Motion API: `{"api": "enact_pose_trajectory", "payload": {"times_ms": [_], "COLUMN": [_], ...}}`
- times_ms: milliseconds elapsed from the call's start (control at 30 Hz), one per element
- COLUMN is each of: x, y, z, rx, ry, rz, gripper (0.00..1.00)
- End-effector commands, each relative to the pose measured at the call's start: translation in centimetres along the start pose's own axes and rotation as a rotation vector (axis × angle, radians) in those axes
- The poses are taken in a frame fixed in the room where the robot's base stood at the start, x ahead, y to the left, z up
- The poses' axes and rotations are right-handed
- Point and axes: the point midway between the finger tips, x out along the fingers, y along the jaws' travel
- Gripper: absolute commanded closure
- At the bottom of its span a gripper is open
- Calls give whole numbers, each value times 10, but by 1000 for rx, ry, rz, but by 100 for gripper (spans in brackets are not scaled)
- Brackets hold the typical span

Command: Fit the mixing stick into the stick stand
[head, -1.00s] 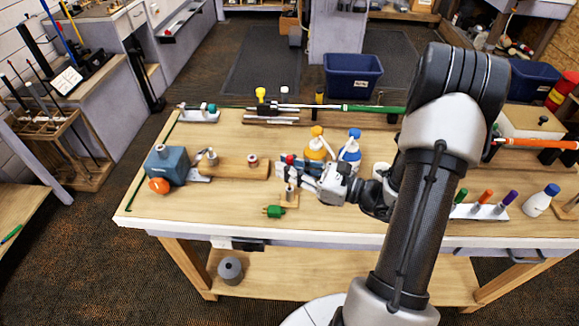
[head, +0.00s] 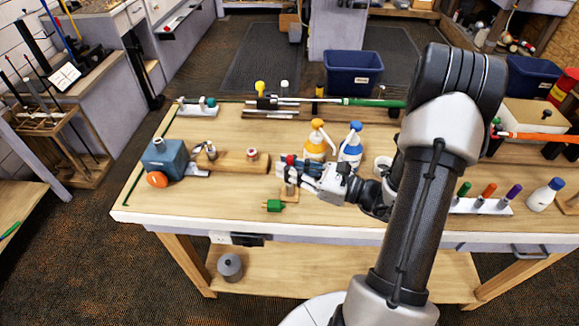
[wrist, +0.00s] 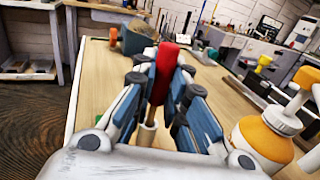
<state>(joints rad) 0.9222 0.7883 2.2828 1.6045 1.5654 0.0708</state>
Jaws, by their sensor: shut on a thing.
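My gripper (head: 290,167) is shut on the red-topped mixing stick (wrist: 166,62), above the front middle of the workbench. In the wrist view the stick's red upper part stands between the blue finger pads (wrist: 190,105), leaning slightly.
An orange-capped bottle (head: 317,142) and a blue-capped bottle (head: 350,148) stand close behind my gripper. A wooden block (head: 235,162) and a blue machine (head: 164,160) are farther left. The bench front is mostly clear.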

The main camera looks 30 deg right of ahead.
Motion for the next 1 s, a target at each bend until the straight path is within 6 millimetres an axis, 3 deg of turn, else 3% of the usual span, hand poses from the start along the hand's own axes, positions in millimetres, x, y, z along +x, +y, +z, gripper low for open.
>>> {"api": "enact_pose_trajectory", "payload": {"times_ms": [67,100,433,767,1000], "x": [0,0,0,-2,-34], "y": [0,0,0,0,-2], "z": [-3,-2,-2,-2,-2], "rx": [0,0,-1,0,-1], "ry": [0,0,0,0,0], "rz": [0,0,0,-1,-8], "gripper": [100,86,64,64,64]}}
